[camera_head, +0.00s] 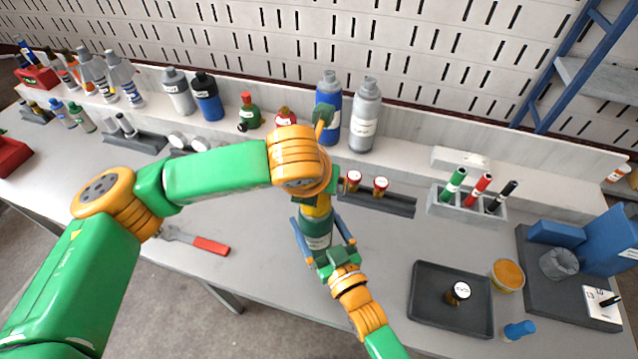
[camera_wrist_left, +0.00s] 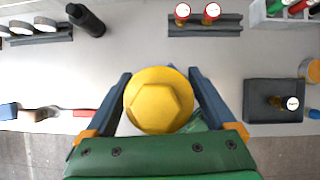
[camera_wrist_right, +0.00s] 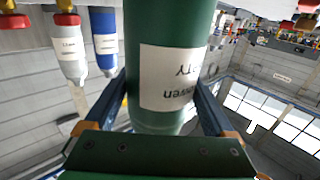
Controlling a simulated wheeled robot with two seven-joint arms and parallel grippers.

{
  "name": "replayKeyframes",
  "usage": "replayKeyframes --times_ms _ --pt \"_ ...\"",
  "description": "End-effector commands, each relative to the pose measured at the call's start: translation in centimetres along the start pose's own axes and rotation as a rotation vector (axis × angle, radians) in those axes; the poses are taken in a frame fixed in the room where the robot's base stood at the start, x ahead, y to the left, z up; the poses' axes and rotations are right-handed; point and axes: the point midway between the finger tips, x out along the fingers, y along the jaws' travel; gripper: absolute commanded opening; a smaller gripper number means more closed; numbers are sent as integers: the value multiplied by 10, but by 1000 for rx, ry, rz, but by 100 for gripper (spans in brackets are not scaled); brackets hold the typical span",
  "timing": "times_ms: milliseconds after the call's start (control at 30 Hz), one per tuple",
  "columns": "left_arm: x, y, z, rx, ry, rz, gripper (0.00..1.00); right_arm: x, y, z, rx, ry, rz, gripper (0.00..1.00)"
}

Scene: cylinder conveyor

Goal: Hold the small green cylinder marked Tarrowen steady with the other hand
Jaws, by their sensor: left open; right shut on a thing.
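The green cylinder (camera_head: 318,224) has a yellow hexagonal cap and a white label. It stands upright in my right gripper (camera_head: 321,230), which is shut on its body. The right wrist view shows the green body (camera_wrist_right: 150,45) large between the fingers. Its label is upside down there, with only part of the name readable. My left gripper (camera_wrist_left: 159,74) is open above the cylinder, pointing down. In the left wrist view the yellow cap (camera_wrist_left: 159,106) lies between its two fingers; contact is unclear. In the head view the left wrist hides most of that gripper.
A dark tray (camera_head: 425,320) with a small bottle (camera_head: 457,293) lies at right. A rack with capped tubes (camera_head: 466,211) stands behind it. A red-handled tool (camera_head: 211,246) lies at left. Several bottles line the back shelf, including a grey one (camera_head: 365,120).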

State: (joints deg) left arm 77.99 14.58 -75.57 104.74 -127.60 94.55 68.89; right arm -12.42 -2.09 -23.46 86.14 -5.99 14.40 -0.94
Motion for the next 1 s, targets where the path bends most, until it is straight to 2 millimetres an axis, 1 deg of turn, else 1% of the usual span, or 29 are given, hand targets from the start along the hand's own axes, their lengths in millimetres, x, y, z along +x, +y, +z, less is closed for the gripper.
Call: replayKeyframes --times_ms 233,267,400,433,500,733,767,900,1000 --pt "0 0 0 -19 1 10 90 0 0 0 -1 0 1 22" --pt "0 0 0 -49 2 27 90 0 0 0 0 0 1 22" --pt "-1 2 -2 -339 6 197 90 0 0 0 0 0 0 22" --pt "-1 4 -2 -389 6 226 90 0 0 0 0 0 0 22" --pt "-1 6 -2 -455 7 264 90 0 0 0 0 0 1 22" --pt "-1 6 -2 -475 7 272 90 0 0 0 0 0 1 22" --pt "-1 6 -2 -506 8 291 90 0 0 0 0 0 1 22" --pt "-3 8 -4 -790 9 456 90 0 0 0 0 0 0 22" --pt "-4 10 -6 -898 10 518 90 0 0 0 0 0 1 22"
